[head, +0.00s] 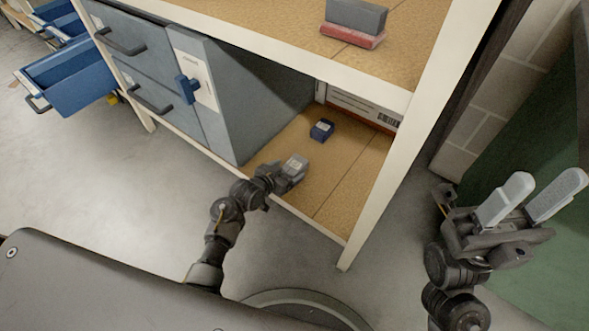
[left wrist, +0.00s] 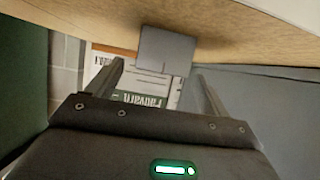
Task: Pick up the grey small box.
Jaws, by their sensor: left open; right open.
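In the left wrist view, the grey small box (left wrist: 165,50) shows as a plain grey face against the wooden board, centred between the two fingers. My left gripper (left wrist: 161,72) is open there; whether its fingers reach past the box's sides is unclear. My right gripper (head: 527,190) is open and empty, off to the right of the rack.
A white labelled carton (head: 355,104) stands at the back. A grey drawer cabinet (head: 235,90) bounds the left, a rack post (head: 375,190) the right. Another grey box (head: 356,15) tops a red one above.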

